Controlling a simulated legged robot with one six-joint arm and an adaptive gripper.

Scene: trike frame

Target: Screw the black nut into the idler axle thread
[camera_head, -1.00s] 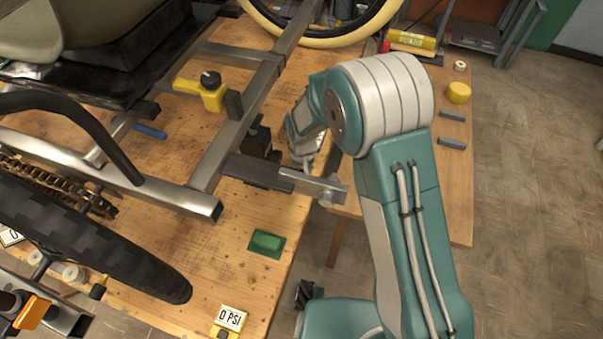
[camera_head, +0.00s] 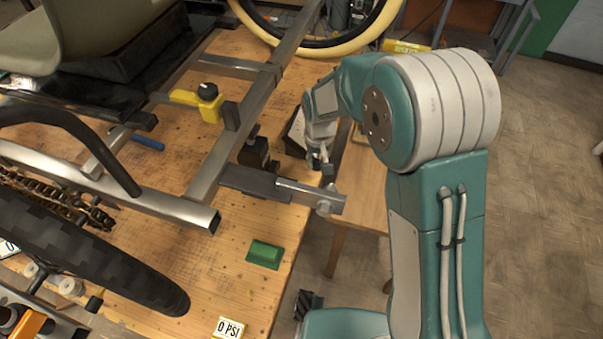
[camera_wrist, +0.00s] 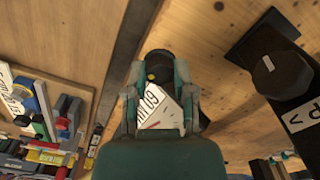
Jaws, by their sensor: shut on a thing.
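My gripper (camera_head: 320,165) hangs just behind the outer end of the grey metal boom (camera_head: 312,196) that sticks out from the trike frame (camera_head: 232,140). In the wrist view my gripper (camera_wrist: 160,88) is shut on a dark round piece, apparently the black nut (camera_wrist: 158,64), between its fingertips. The nut is too small to make out in the head view. The idler axle thread cannot be made out clearly in either view, and I see no contact between nut and thread.
A white card (camera_wrist: 155,105) lies beyond my fingers. A black bar with a round knob (camera_wrist: 272,72) is at right in the wrist view. Floor shows to the right.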

